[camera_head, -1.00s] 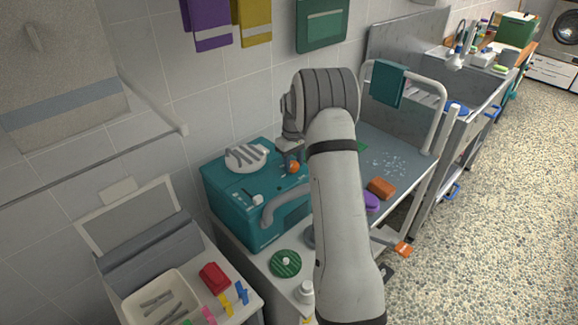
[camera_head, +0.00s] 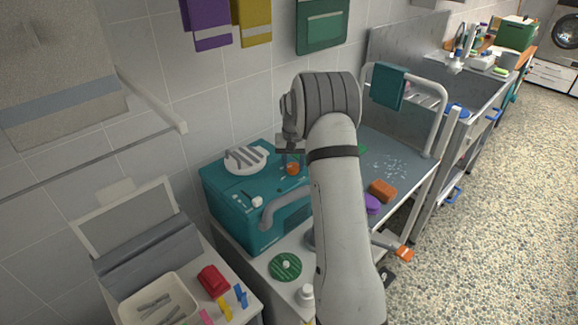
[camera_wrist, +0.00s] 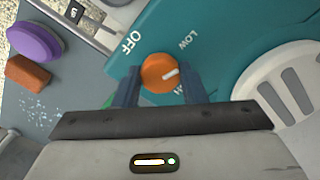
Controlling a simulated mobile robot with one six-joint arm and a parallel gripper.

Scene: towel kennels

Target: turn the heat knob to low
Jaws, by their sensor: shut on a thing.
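The orange heat knob (camera_wrist: 157,80) sits on the teal face of the dryer unit (camera_wrist: 220,45), and it also shows in the head view (camera_head: 293,169). Its white pointer line points right and slightly up in the wrist view, between the LOW label (camera_wrist: 186,40) and a label partly hidden by a finger. The OFF label (camera_wrist: 131,42) is at the upper left of the knob. My gripper (camera_wrist: 159,78) is shut on the knob, one finger on each side of it. In the head view my gripper (camera_head: 290,157) is over the knob, partly behind my arm.
A round white slatted vent (camera_head: 246,158) is on the teal unit's top, left of my gripper. A small white knob (camera_head: 257,201) and a grey hose (camera_head: 275,210) are at its front. An orange block (camera_head: 382,190) and a purple oval (camera_head: 372,205) lie on the grey table at right.

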